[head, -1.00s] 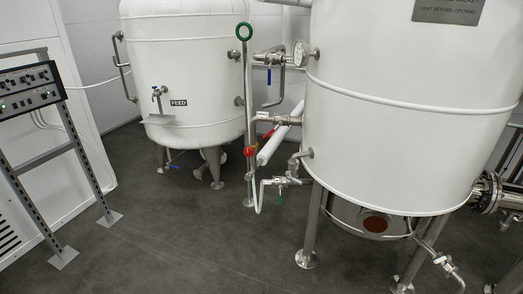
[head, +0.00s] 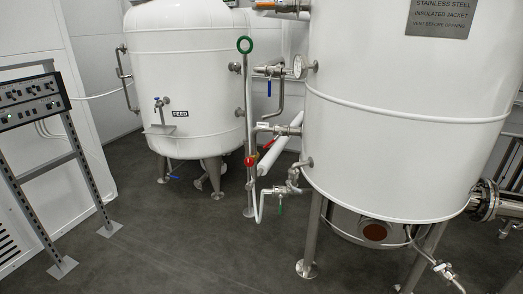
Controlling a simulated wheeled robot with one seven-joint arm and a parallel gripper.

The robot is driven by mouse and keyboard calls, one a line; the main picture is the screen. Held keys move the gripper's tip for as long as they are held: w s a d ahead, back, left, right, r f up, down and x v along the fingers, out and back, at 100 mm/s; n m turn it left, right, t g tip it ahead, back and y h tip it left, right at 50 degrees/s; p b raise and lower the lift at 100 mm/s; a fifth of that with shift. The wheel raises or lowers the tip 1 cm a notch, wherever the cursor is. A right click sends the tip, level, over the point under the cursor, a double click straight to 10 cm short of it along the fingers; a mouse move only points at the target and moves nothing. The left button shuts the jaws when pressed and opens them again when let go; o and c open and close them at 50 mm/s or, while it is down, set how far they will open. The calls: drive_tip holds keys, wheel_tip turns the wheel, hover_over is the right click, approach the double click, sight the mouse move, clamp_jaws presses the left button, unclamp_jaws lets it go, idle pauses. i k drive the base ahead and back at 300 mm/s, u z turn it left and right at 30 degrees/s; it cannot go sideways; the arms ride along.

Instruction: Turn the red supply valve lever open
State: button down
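A small red lever (head: 268,143) shows by a valve (head: 290,130) on the left side of the large white tank (head: 405,130). A white pipe and a red round part (head: 250,161) on a thin upright post are close to it, and the lever is too small for me to tell its exact angle. Another orange-red handle (head: 265,5) shows on a pipe at the top edge, partly cut off. I cannot tell from the picture which of these is the supply valve. My gripper is not in view.
A white FEED tank (head: 190,80) stands behind on legs. A control panel on a metal stand (head: 30,100) is at the left. The dark floor (head: 150,240) in front is clear.

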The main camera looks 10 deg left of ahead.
sight(280, 133)
drive_tip(key=u, duration=0.2)
drive_tip(key=i, duration=1.05)
drive_tip(key=u, duration=0.05)
